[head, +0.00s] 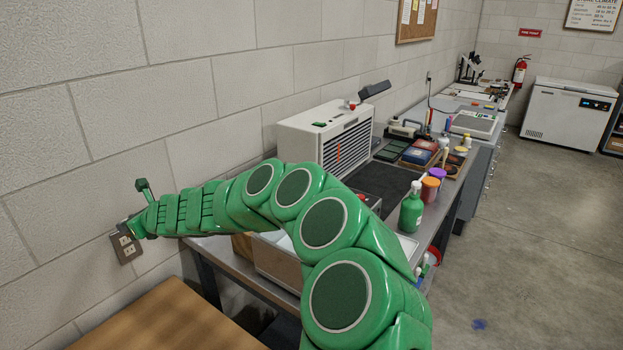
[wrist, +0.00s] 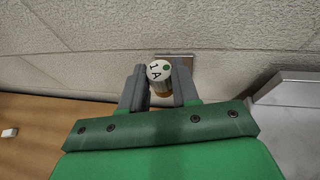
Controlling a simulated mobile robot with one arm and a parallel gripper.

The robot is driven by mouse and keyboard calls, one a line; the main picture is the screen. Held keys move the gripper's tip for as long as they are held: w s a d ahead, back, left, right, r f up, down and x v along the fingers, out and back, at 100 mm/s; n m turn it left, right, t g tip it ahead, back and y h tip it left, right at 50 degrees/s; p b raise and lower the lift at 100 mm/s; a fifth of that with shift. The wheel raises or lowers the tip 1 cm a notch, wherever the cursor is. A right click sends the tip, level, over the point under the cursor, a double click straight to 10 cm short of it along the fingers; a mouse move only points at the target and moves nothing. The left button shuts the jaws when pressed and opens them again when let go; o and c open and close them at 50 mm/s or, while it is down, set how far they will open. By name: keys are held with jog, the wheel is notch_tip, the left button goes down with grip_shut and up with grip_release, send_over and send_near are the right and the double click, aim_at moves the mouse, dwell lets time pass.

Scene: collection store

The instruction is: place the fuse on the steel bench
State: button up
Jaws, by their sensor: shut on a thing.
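The fuse (wrist: 159,74) is a small cylinder with a white end marked "1A" and a green dot; a brownish part shows below it. My gripper (wrist: 159,88) is shut on it, with a grey finger on each side. In the head view my gripper (head: 127,229) is at far left, close to the wall, in front of a grey wall outlet (head: 126,248). The fuse cannot be made out there. I cannot tell whether it touches the outlet. The steel bench (head: 212,245) runs along the wall to the right of my gripper, partly hidden by my green arm.
A wooden table (head: 165,322) stands at front left. The bench holds a white louvred unit (head: 325,140), a dark mat (head: 388,182), a green bottle (head: 411,210), small coloured jars and a light tray, half hidden by my arm.

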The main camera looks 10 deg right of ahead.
jog(key=w+d+m+t+h, duration=0.1)
jog(key=w+m, duration=0.1)
jog(key=w, duration=0.2)
jog(key=w+d+r+m+t+h, duration=0.1)
jog(key=w+d+m+t+h, duration=0.1)
jog(key=w, duration=0.2)
jog(key=w+d+m+t+h, duration=0.2)
jog(key=w, duration=0.2)
jog(key=shift+d+r, duration=0.1)
jog(key=shift+r, duration=0.15)
jog(key=w+d+r+m+h, duration=0.2)
jog(key=w+d+m+h, duration=0.3)
jog(key=d+m+h, duration=0.55)
jog(key=s+d+f+m+g+h, duration=0.4)
jog(key=s+d+f+m+h, duration=0.2)
jog(key=h, duration=0.1)
jog(key=shift+d+g, duration=0.15)
jog(key=shift+g, duration=0.15)
dwell(0.5)
jog(key=shift+f, duration=0.15)
jog(key=shift+f, duration=4.9)
jog(key=shift+f, duration=0.25)
